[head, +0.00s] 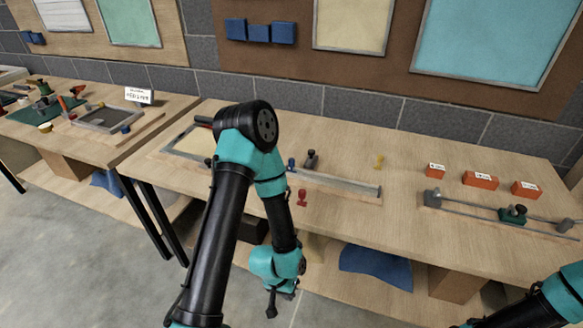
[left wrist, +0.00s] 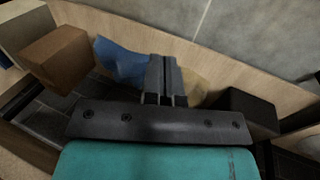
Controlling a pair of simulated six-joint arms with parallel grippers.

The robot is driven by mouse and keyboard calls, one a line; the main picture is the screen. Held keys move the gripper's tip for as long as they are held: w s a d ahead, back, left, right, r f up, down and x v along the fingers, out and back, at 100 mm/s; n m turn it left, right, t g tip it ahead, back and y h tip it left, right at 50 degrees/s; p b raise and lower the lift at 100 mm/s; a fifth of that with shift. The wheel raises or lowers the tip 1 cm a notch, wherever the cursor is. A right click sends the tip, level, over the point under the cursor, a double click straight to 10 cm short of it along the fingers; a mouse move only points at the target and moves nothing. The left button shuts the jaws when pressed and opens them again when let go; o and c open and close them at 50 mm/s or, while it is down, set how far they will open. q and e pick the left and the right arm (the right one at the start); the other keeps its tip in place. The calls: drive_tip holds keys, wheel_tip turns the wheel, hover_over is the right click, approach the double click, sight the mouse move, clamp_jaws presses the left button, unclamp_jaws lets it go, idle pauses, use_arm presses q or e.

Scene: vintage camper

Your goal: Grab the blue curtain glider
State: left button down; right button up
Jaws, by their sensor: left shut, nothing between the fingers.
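A small blue piece (head: 291,163), which looks like the blue curtain glider, stands on the workbench by a pale rail, just right of my left arm. A dark glider-like piece (head: 311,158) stands right of it, a red one (head: 303,197) in front, and a yellow one (head: 379,161) farther right. My left gripper (head: 278,303) hangs below the bench's front edge, well apart from the blue piece. In the left wrist view its fingers (left wrist: 161,72) are shut and empty, pointing toward the lower shelf. The blue glider does not show there. My right gripper is out of view.
The bench's front edge lies between my left gripper and the bench top. The lower shelf holds a blue cloth (left wrist: 120,62), a brown box (left wrist: 60,58) and a dark box (left wrist: 250,112). Orange boxes (head: 480,180) and a rail with a green piece (head: 513,214) are on the right.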

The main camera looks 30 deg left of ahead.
use_arm(q)
drive_tip(key=c, duration=1.8)
unclamp_jaws()
drive_tip(key=shift+c, duration=0.2)
drive_tip(key=o, duration=1)
drive_tip(key=shift+o, duration=0.2)
